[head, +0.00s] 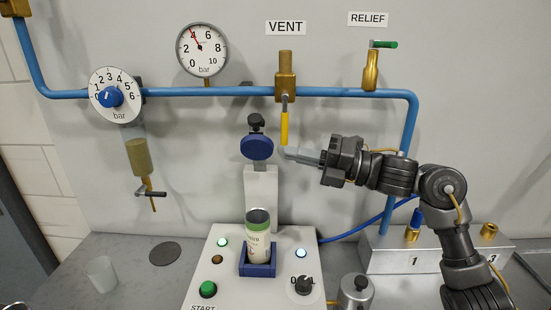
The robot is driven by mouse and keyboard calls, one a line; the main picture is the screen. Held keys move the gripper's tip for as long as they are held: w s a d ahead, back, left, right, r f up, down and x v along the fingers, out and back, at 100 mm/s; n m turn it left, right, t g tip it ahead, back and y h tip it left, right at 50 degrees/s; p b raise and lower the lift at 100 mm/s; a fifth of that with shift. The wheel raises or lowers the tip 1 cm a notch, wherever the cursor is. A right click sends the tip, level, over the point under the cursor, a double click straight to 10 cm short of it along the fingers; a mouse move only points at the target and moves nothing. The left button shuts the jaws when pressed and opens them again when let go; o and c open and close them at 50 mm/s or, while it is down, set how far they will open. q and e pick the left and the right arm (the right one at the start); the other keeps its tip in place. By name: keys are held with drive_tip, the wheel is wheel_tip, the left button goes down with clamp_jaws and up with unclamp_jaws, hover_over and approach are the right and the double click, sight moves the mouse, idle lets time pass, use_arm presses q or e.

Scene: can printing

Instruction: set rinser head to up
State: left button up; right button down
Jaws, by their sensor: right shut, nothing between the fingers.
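What looks like the rinser head is a dark blue round piece (257,147) with a black knob above it. It sits at the top of a pale upright post (261,188), above a can (258,240) standing in a blue holder (257,269). My right gripper (283,152) comes in from the right with its fingers shut and empty. Its tips are just right of the blue head and just below the yellow vent lever (284,128). I cannot tell whether they touch either. My left gripper is not in view.
A blue pipe (220,92) crosses the wall with a pressure gauge (202,48), a regulator dial (116,95) and a relief valve (371,70). The white control box (225,290) has lit lamps, a green button (208,289) and a black knob (303,285). A clear cup (101,274) stands at left.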

drive_tip(key=b+v, duration=0.1)
drive_tip(key=v, duration=0.3)
drive_tip(key=shift+d+r, duration=0.1)
drive_tip(key=shift+d, duration=0.05)
